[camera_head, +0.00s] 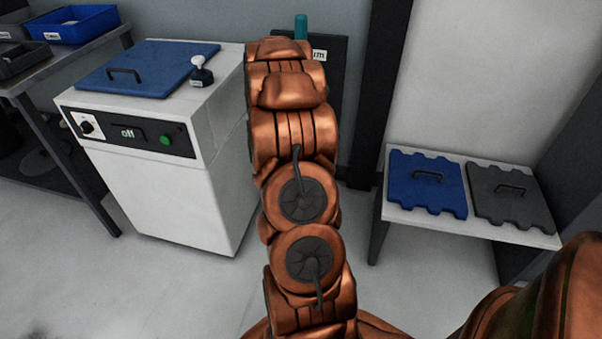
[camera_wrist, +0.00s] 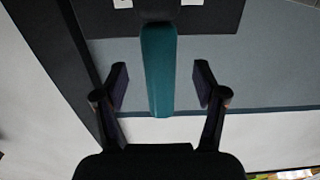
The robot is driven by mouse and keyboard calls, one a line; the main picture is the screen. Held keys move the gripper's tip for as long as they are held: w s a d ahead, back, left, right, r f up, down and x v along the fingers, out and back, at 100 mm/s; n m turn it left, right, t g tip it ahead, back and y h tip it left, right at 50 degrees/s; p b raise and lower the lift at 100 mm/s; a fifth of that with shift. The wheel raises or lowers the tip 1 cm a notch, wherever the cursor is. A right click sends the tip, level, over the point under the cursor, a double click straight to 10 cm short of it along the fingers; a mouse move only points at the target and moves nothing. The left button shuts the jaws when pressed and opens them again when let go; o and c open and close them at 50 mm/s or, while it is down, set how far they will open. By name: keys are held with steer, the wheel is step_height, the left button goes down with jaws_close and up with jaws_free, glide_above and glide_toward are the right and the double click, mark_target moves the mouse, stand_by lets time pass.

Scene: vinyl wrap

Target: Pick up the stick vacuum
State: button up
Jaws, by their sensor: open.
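The stick vacuum shows in the wrist view as a long teal part (camera_wrist: 158,65) with a dark piece at its upper end. Its teal top (camera_head: 301,26) shows in the head view just above my arm, in front of a dark wall panel (camera_head: 336,80) whose label ends in "um". My gripper (camera_wrist: 161,80) is open, with one finger on each side of the teal part. Gaps show between both fingers and the teal part. In the head view my arm hides the gripper and most of the vacuum.
A white machine (camera_head: 175,205) with a blue lid (camera_head: 150,70) stands left of my arm. A dark post (camera_head: 380,90) is just right of the panel. A low white shelf (camera_head: 470,226) bears a blue and a grey handled plate. Blue and dark trays lie on a bench (camera_head: 70,62) far left.

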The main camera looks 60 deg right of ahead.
steer(key=shift+b+x, duration=0.5)
steer(key=shift+x, duration=1.85)
steer(key=shift+r, duration=0.1)
jaws_close()
